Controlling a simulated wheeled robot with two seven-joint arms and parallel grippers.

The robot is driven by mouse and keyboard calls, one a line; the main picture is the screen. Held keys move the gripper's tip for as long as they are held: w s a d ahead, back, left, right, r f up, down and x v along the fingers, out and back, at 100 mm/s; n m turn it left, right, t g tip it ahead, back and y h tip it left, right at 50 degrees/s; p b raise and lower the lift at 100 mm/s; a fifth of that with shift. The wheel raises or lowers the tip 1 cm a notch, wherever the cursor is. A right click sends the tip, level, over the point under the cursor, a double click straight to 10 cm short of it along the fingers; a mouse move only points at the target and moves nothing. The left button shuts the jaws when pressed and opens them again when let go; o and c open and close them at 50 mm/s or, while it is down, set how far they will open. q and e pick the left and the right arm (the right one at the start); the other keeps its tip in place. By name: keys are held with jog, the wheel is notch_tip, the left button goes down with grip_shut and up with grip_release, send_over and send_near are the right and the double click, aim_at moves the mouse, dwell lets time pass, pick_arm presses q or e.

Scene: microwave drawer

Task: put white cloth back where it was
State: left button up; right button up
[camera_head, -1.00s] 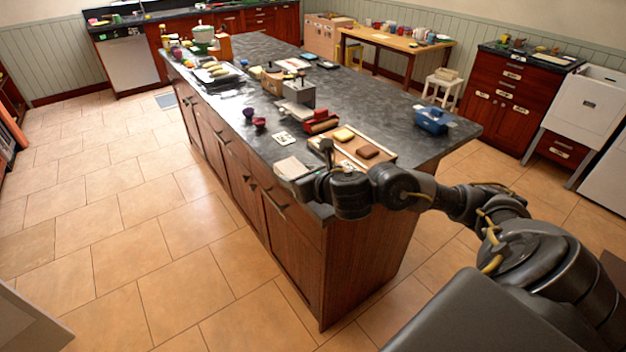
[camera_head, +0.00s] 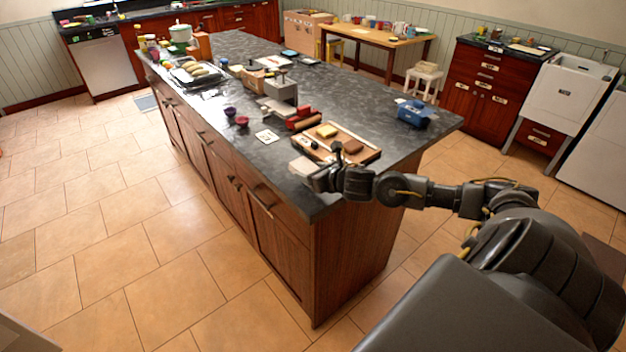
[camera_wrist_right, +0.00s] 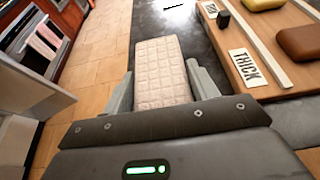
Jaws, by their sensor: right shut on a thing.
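The white cloth (camera_wrist_right: 160,72), a pale quilted rectangle, lies between the two fingers of my right gripper (camera_wrist_right: 163,88) in the wrist view. The right gripper is shut on its near end, and the cloth stretches out ahead. In the head view the right gripper (camera_head: 318,176) is at the island's near corner, with a small pale part of the cloth (camera_head: 302,167) showing beside it. The gripper hides most of the cloth there. I cannot tell whether the cloth touches the counter. My left gripper is not in view.
A wooden board (camera_head: 336,143) with a yellow and a brown block lies just beyond the gripper on the dark island counter (camera_head: 235,160). A white card (camera_head: 266,137), red object (camera_head: 301,119), grey box (camera_head: 281,90) and blue object (camera_head: 413,113) stand nearby. The floor left is clear.

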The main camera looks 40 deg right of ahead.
jog(key=shift+d+f, duration=0.35)
jog(key=shift+f, duration=0.1)
jog(key=shift+f+p, duration=0.8)
jog(key=shift+f, duration=0.8)
jog(key=shift+f, duration=0.1)
jog(key=o, duration=0.8)
jog(key=shift+o, duration=0.2)
